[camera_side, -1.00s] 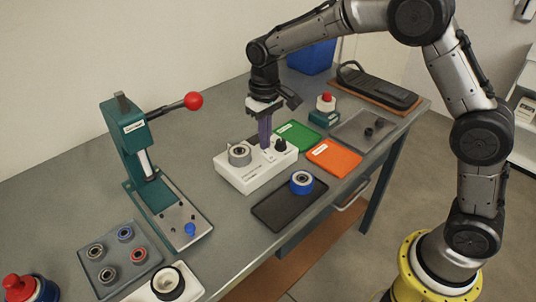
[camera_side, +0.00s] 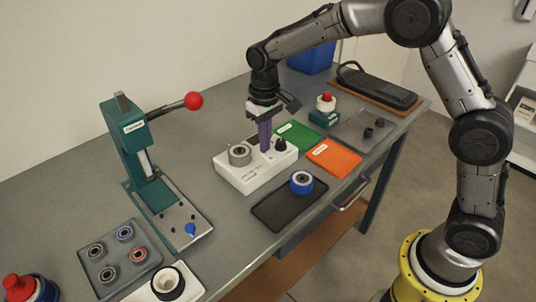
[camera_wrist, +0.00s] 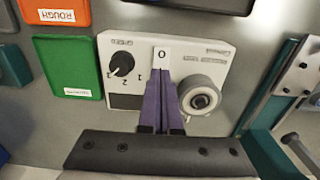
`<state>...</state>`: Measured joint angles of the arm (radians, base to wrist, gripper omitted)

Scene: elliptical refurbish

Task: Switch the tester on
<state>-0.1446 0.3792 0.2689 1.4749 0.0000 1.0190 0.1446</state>
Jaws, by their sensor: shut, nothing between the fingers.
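The tester is a white box (camera_side: 258,176) in the middle of the bench, also in the wrist view (camera_wrist: 212,122). In the wrist view the fingertips (camera_wrist: 163,74) are at the lower edge of the plate and hide what lies beneath. I cannot tell whether they touch it.
A green mat (camera_side: 299,136) and an orange mat (camera_side: 334,158) lie right of the tester. A dark tray (camera_side: 275,215) with a blue-ringed bearing (camera_side: 302,182) is in front. A green press (camera_side: 145,165) with a red-knobbed lever (camera_side: 193,101) stands to the left.

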